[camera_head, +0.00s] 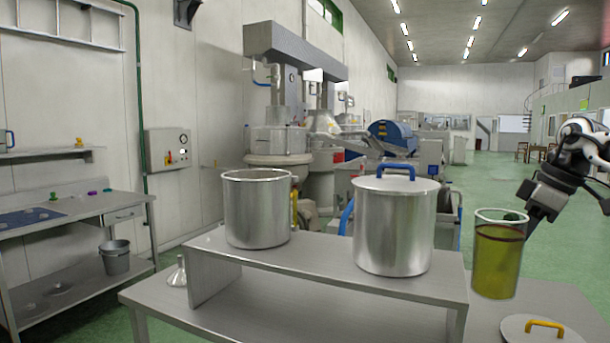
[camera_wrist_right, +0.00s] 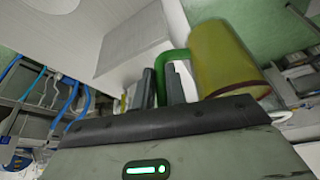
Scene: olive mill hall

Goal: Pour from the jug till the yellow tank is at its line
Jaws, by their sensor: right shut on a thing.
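The clear jug (camera_head: 498,265) holds yellow-green liquid to below its rim and is about upright at the right of the head view. My right gripper (camera_head: 528,205) is shut on its green handle (camera_wrist_right: 178,62); the jug's yellow body (camera_wrist_right: 222,62) shows beside the fingers in the wrist view. An open steel tank (camera_head: 257,212) stands on the raised shelf, with a yellow part (camera_head: 294,210) at its right side, so it seems to be the yellow tank. Its inside level and line are hidden. The jug is well to the right of it. My left gripper is out of view.
A steel tank with a blue-handled lid (camera_head: 395,225) stands between the open tank and the jug. A lid with a yellow handle (camera_head: 545,325) lies at the lower right. A funnel (camera_head: 177,273) is left of the shelf (camera_head: 330,268).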

